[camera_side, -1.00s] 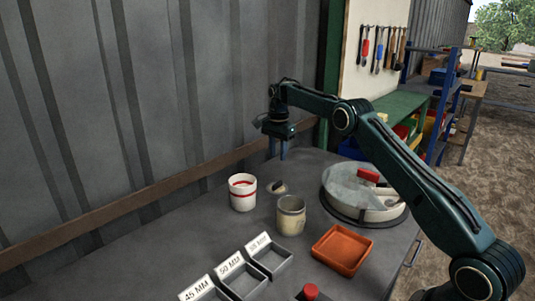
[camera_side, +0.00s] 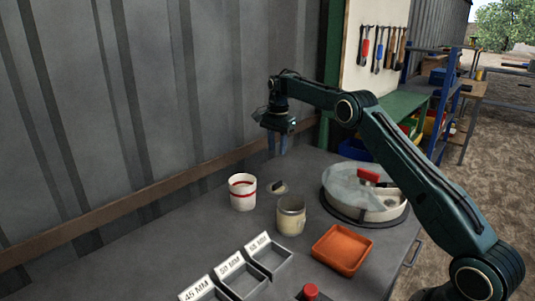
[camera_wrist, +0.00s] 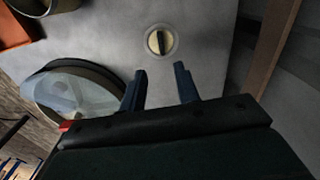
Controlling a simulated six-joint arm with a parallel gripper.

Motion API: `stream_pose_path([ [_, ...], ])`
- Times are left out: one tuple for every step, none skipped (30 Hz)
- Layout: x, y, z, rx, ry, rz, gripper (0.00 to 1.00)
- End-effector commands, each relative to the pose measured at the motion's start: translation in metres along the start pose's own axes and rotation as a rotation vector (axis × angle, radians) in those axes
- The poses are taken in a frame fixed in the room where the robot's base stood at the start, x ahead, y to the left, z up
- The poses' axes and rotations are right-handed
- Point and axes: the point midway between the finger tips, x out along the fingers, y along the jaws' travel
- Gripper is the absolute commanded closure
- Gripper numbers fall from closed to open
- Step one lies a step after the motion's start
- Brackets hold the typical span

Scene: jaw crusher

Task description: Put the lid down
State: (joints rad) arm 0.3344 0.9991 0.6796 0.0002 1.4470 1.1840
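A small round lid with a dark raised grip lies flat on the grey table (camera_side: 140,262), behind the beige jar and right of the white can. The lid (camera_side: 279,187) also shows in the wrist view as a pale disc (camera_wrist: 152,42) with a dark bar across it. My gripper (camera_side: 277,152) hangs in the air above and behind the lid. In the wrist view my gripper (camera_wrist: 159,70) has its two blue fingers apart with nothing between them. The lid lies beyond the fingertips, apart from them.
A white can with red bands (camera_side: 242,194) and a beige open jar (camera_side: 291,217) stand near the lid. A round pan (camera_side: 380,214) with a clear cover and red handle is right. An orange tray (camera_side: 342,250) and labelled bins (camera_side: 241,276) are in front. The wall is behind.

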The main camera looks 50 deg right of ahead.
Motion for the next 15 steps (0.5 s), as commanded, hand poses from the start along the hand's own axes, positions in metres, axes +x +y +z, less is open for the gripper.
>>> stream_pose_path([
  [-0.011, 0.002, 0.005, -0.021, 0.004, -0.010, 0.68],
  [-0.016, 0.003, 0.008, -0.036, 0.005, -0.013, 0.68],
  [-0.024, 0.005, 0.012, -0.059, 0.008, -0.020, 0.68],
  [-0.031, 0.007, 0.015, -0.076, 0.011, -0.026, 0.68],
  [-0.038, 0.009, 0.019, -0.097, 0.013, -0.031, 0.68],
  [-0.047, 0.013, 0.025, -0.124, 0.017, -0.039, 0.68],
  [-0.054, 0.015, 0.029, -0.145, 0.020, -0.044, 0.68],
  [-0.061, 0.019, 0.033, -0.167, 0.023, -0.051, 0.68],
  [-0.070, 0.023, 0.039, -0.195, 0.027, -0.059, 0.68],
  [-0.077, 0.027, 0.043, -0.218, 0.031, -0.066, 0.68],
  [-0.084, 0.030, 0.047, -0.239, 0.034, -0.071, 0.68],
  [-0.092, 0.036, 0.053, -0.269, 0.038, -0.079, 0.68],
  [-0.098, 0.040, 0.058, -0.291, 0.042, -0.086, 0.68],
  [-0.104, 0.044, 0.062, -0.312, 0.045, -0.091, 0.68],
  [-0.112, 0.050, 0.068, -0.341, 0.050, -0.099, 0.68],
])
